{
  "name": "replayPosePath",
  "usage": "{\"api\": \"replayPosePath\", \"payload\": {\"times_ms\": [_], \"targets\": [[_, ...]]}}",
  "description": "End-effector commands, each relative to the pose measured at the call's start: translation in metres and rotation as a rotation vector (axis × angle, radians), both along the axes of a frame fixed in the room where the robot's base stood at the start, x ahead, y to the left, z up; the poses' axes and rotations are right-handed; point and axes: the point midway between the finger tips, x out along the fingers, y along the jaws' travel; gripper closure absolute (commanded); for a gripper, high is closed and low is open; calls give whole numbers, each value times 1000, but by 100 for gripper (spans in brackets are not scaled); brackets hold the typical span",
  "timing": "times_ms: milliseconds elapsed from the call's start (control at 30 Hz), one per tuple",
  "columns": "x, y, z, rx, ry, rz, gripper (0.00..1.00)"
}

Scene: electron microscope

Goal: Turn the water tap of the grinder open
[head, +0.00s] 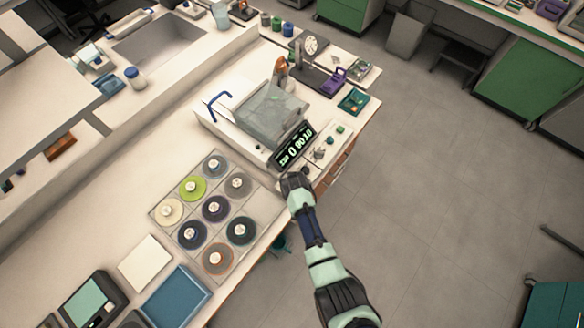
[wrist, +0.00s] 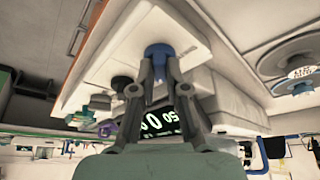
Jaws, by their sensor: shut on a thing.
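The grinder (head: 226,127) is a pale bench machine with a clear cover, a bent blue pipe (head: 219,101) and a dark display (head: 294,145). My gripper (head: 291,173) is at its front near the display. In the wrist view my gripper (wrist: 158,56) has its fingertips on either side of a blue knob (wrist: 157,49), apparently the water tap, and is shut on it. The knob sits on the pale front panel and is partly hidden by the fingers. In the head view my gripper hides the knob. I cannot tell how far it is turned.
A tray of round discs (head: 169,243) lies left of my arm. A microscope-like stand (head: 316,83) and a purple item (head: 335,77) stand behind. Open floor (head: 440,170) lies to the right.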

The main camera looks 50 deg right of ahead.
Motion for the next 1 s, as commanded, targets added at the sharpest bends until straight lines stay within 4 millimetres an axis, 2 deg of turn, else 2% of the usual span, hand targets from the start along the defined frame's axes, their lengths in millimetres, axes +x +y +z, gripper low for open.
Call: {"api": "replayPosePath", "payload": {"times_ms": [300,333,467,800,867,1000], "targets": [[0,0,0,1,-1,-3,100],[0,0,0,1,-1,-3,83],[0,0,0,1,-1,-2,62],[-1,1,2,1,-1,-1,61],[-2,2,7,1,-2,-1,61],[-8,8,29,-1,-5,-1,61]]}}
